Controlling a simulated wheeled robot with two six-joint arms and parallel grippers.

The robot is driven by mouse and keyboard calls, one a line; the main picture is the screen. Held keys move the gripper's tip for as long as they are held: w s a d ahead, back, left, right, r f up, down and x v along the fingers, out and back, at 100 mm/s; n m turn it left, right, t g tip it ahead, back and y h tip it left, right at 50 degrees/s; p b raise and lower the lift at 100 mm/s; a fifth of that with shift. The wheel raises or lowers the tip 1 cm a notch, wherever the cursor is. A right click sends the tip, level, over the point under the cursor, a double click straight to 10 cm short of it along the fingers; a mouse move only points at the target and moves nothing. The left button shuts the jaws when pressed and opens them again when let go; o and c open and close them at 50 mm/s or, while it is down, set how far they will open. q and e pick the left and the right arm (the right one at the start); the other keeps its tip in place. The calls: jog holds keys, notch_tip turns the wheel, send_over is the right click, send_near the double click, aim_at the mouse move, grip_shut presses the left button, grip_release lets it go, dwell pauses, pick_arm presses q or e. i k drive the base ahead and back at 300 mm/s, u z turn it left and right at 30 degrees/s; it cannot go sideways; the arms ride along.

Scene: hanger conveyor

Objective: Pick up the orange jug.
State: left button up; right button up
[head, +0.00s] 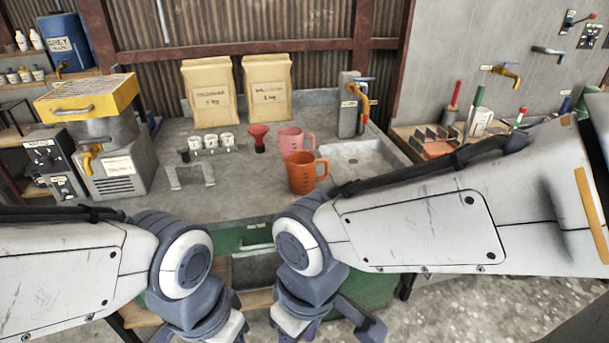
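The orange jug (302,175) stands upright on the grey counter, near its front and just left of the sink basin. Its handle points right. A pink jug (291,140) stands close behind it. My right gripper (322,331) is low at the bottom edge, in front of and below the counter, well apart from the orange jug. My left gripper (208,332) is also low at the bottom edge, to the left. Both are partly cut off by the frame, so their fingers cannot be read clearly. Nothing is seen held.
A red funnel-shaped item (258,136), white cups (211,141) and a small grey stand (191,177) are left of the jugs. Two paper bags (267,90) stand behind. The sink (362,154) and tap are right.

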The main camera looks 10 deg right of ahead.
aim_at(301, 166)
jog(key=u, duration=0.1)
jog(key=i, duration=1.5)
jog(key=z, duration=0.45)
